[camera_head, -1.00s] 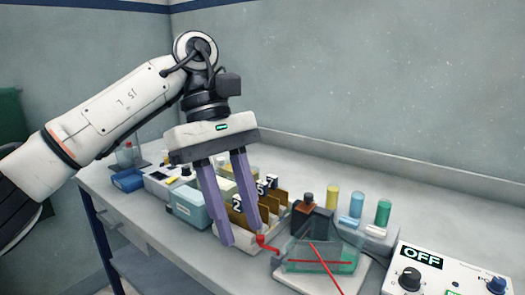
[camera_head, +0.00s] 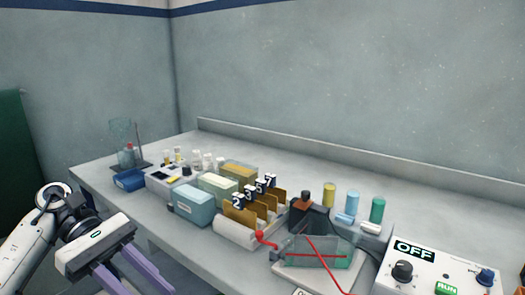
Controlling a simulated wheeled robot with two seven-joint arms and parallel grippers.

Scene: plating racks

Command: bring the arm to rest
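My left gripper (camera_head: 145,284) hangs at the lower left, in front of and below the bench edge. Its two purple fingers are apart with nothing visible between them, and their tips run to the bottom of the picture. My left arm comes in low from the left edge and is folded down beside the bench. My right gripper is not in view.
The grey bench (camera_head: 190,245) holds a rack of numbered brown plates (camera_head: 240,213), a blue box (camera_head: 194,206), a clear tank (camera_head: 318,252) with red leads, coloured cylinders (camera_head: 377,210) and a control box (camera_head: 415,268) reading OFF. Space above the bench is free.

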